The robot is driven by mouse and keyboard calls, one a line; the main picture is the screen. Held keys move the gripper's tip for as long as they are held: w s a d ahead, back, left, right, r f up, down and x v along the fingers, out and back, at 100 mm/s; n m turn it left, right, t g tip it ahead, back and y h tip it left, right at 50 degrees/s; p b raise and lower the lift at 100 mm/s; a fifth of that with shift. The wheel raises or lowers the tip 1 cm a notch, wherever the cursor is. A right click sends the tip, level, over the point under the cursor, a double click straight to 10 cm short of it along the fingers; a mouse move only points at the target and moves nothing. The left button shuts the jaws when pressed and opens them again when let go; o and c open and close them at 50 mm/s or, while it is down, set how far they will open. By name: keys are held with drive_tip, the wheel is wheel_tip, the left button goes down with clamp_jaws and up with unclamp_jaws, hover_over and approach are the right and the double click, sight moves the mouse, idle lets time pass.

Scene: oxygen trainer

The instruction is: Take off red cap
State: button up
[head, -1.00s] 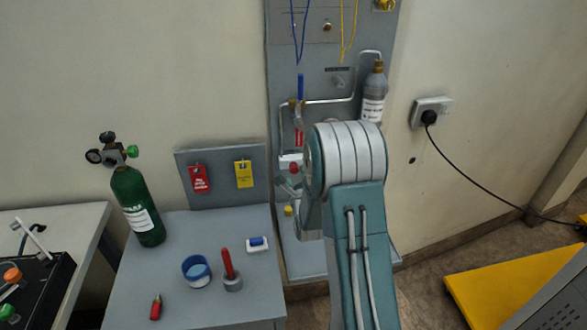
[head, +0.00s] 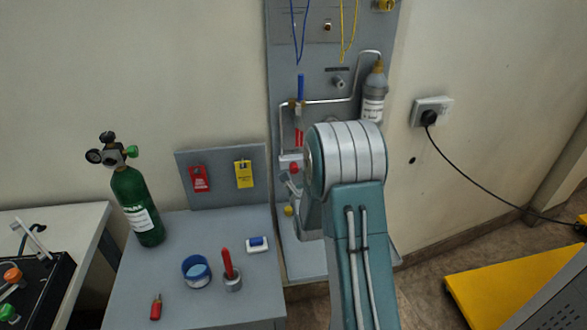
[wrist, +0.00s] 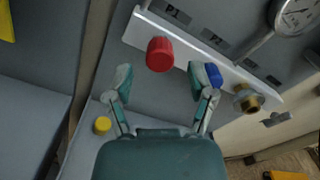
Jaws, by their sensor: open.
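The red cap (wrist: 160,54) sits on a pale rail under the label P1 in the wrist view. It also shows small in the head view (head: 294,168), left of my arm. My gripper (wrist: 162,76) is open, its two fingers apart below and to either side of the cap. No contact with the cap shows. A blue cap (wrist: 213,75) on the same rail is partly behind the right finger. In the head view the gripper is mostly hidden behind my arm.
A brass fitting (wrist: 248,97) and a pressure gauge (wrist: 296,15) are right of the caps. A yellow cap (wrist: 103,125) is at lower left. A grey table (head: 190,245) holds a green cylinder (head: 136,205) and small items. A grey bottle (head: 373,95) hangs on the panel.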

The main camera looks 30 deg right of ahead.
drive_tip(key=shift+w, duration=0.15)
drive_tip(key=shift+x, duration=1.1)
clamp_jaws()
drive_tip(key=n, duration=0.3)
